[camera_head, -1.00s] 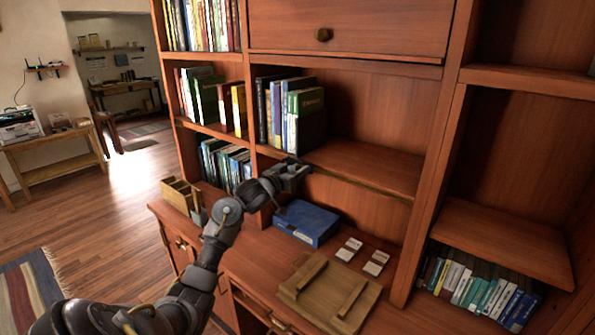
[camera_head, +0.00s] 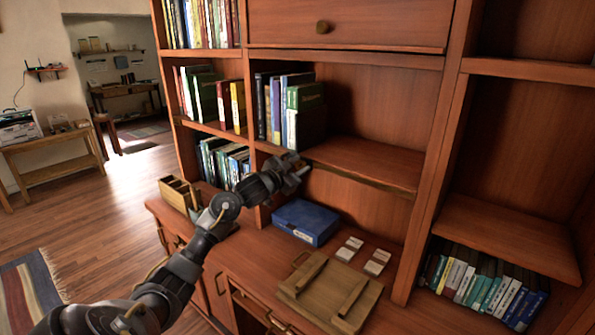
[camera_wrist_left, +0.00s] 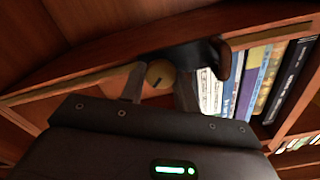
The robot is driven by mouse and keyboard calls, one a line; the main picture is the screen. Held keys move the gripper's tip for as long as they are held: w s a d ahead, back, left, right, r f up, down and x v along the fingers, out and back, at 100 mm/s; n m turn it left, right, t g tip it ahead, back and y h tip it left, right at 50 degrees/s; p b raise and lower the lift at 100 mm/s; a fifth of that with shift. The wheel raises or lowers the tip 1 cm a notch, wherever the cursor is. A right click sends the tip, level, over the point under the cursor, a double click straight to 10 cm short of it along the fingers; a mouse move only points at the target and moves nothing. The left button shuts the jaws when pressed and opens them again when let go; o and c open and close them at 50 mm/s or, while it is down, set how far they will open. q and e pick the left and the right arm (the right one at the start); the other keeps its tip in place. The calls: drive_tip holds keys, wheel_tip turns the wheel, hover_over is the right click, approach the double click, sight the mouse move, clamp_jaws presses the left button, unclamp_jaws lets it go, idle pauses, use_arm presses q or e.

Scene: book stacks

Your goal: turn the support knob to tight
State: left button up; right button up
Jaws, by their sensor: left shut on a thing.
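The support knob (camera_wrist_left: 162,73) is a round brass piece with a dark line on its face, at the shelf's front underside in the left wrist view. My left gripper (camera_head: 300,172) is at the front edge of the middle shelf (camera_head: 365,163) in the head view, beside the standing books. In the left wrist view its two grey fingers (camera_wrist_left: 160,86) stand on either side of the knob, shut on it. The head view hides the knob behind the gripper. I cannot read any tight marking. My right gripper is not in view.
Several books (camera_head: 290,108) stand on the shelf right above the gripper. Below are a blue box (camera_head: 306,222), small white cards (camera_head: 349,249) and a wooden board with two bars (camera_head: 328,290) on the desk. A wooden organiser (camera_head: 178,193) stands at the desk's left.

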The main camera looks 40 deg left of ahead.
use_arm(q)
drive_tip(key=m+b, duration=0.1)
drive_tip(key=m, duration=0.1)
drive_tip(key=m+b, duration=0.1)
drive_tip(key=shift+f+m, duration=0.2)
drive_tip(key=shift+m, duration=0.2)
drive_tip(key=m+b, duration=0.2)
drive_tip(key=m, duration=0.1)
drive_tip(key=shift+d+f+m, duration=0.1)
drive_tip(key=shift+m, duration=0.2)
drive_tip(key=m+b, duration=0.4)
drive_tip(key=m, duration=0.1)
drive_tip(key=shift+m+b, duration=0.7)
drive_tip(key=shift+m, duration=0.4)
drive_tip(key=o, duration=1)
drive_tip(key=shift+s, duration=0.1)
